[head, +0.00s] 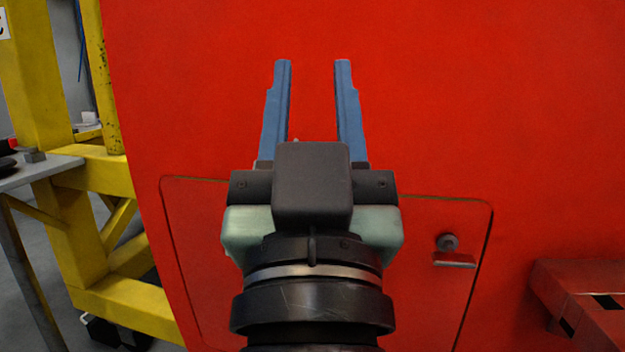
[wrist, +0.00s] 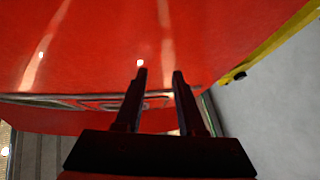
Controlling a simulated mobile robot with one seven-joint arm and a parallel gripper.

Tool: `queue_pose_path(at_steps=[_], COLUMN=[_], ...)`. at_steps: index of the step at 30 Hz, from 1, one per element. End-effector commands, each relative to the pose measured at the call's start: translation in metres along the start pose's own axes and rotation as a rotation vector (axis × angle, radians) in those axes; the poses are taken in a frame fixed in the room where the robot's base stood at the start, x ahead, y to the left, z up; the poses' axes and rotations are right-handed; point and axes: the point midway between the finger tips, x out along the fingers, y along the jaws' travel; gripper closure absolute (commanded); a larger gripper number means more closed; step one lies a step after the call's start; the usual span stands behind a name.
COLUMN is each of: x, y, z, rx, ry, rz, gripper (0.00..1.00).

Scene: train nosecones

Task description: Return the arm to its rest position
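My gripper (head: 312,66) is in the middle of the head view, with its two blue fingers pointing up and spread apart. Nothing is between them. In the wrist view my gripper (wrist: 160,74) also shows two dark fingers apart and empty. Behind it stands the large red nosecone (head: 450,90), which fills most of the head view. The red surface (wrist: 90,45) also fills the upper part of the wrist view. I cannot tell how far the fingertips are from it.
A yellow frame (head: 85,230) stands at the left, with a grey table (head: 40,172) in front of it. A red panel (head: 190,215) with a small knob (head: 447,242) is set low in the nosecone. A red metal part (head: 590,285) juts in at the lower right.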

Motion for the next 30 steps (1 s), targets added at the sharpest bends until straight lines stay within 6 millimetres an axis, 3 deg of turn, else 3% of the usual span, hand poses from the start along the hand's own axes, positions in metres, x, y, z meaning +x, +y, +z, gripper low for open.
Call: queue_pose_path(at_steps=[1, 2, 3, 30], x=[-0.005, -0.009, 0.002, 0.166], y=[0.000, 0.000, 0.001, 0.000], z=[-0.042, -0.064, -0.088, -0.308], rx=[0.000, 0.000, 0.000, 0.002], ry=[0.125, 0.195, 0.219, 0.194], rz=[0.001, 0.001, 0.001, -0.002], gripper=[0.61, 0.61, 0.61, 0.61])
